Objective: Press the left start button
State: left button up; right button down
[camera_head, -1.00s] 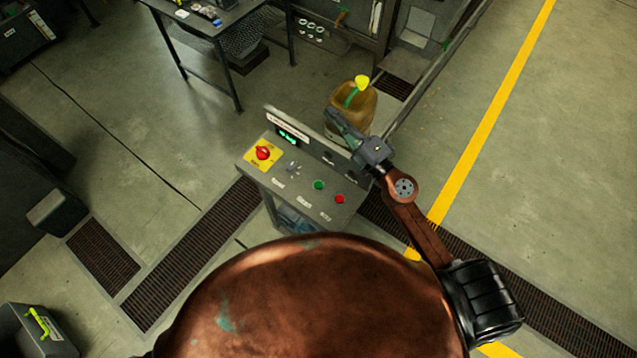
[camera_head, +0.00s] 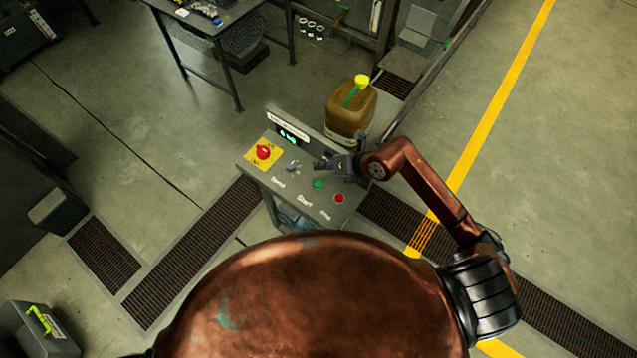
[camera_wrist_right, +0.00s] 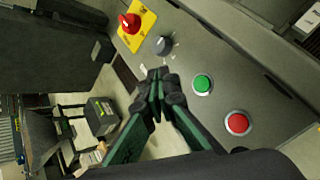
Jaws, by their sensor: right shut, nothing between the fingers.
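A grey control panel (camera_head: 322,207) carries a green button (camera_head: 319,184) with a "Start" label below it. A red button (camera_head: 339,198), labelled "Stop", is to its right. A grey knob (camera_head: 293,166) and a red emergency knob on a yellow plate (camera_head: 263,153) are to the left. My right gripper (camera_head: 317,164) is shut and empty above the panel, between the grey knob and the green button. In the right wrist view the shut fingertips (camera_wrist_right: 160,75) lie left of the green button (camera_wrist_right: 202,84), apart from it in the picture. My left gripper is not in view.
A yellow-brown canister (camera_head: 350,110) stands behind the panel. A small lit display (camera_head: 288,133) is on the panel's raised back. A workbench (camera_head: 205,18) is at the top left.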

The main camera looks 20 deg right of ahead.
jog(key=shift+f, duration=0.1)
jog(key=b, duration=0.6)
send_over(320, 184)
notch_tip(320, 184, down, 8)
jog(key=shift+s+r, duration=0.1)
jog(key=shift+r, duration=0.1)
jog(key=shift+f+b, duration=0.45)
jog(key=shift+f, duration=0.15)
dwell(0.5)
jog(key=shift+f, duration=0.3)
jog(key=shift+f+b, duration=0.45)
dwell(0.7)
jog(key=shift+r+p, duration=0.8)
jog(key=shift+r, duration=0.1)
